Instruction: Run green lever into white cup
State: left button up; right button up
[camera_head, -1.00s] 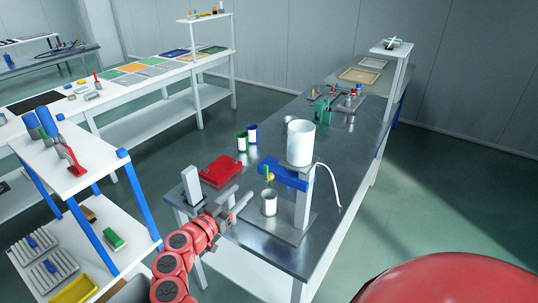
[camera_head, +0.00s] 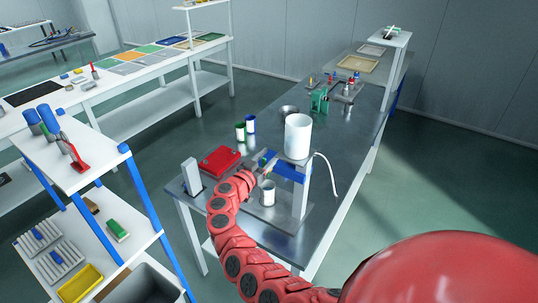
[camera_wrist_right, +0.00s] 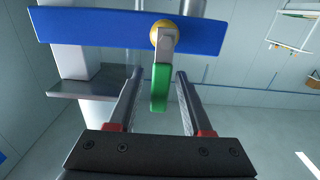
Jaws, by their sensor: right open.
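The green lever (camera_wrist_right: 160,85) hangs from a yellow round pivot (camera_wrist_right: 164,35) on the front of the blue bar (camera_wrist_right: 100,30). My right gripper (camera_wrist_right: 159,74) is open, with one finger on each side of the lever and a gap on both sides. In the head view my right gripper (camera_head: 264,162) is at the left end of the blue bar (camera_head: 292,172) and mostly hides the lever. The white cup (camera_head: 267,193) stands upright on the plate below the bar. I cannot see into it. My left gripper is not in view.
A large white cylinder (camera_head: 298,136) stands above the bar, with a white cable at its right. A red box (camera_head: 219,161) lies left of my gripper. A white post (camera_head: 191,176) rises at the table's left corner.

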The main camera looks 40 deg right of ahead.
jog(key=shift+d, duration=0.15)
grip_shut()
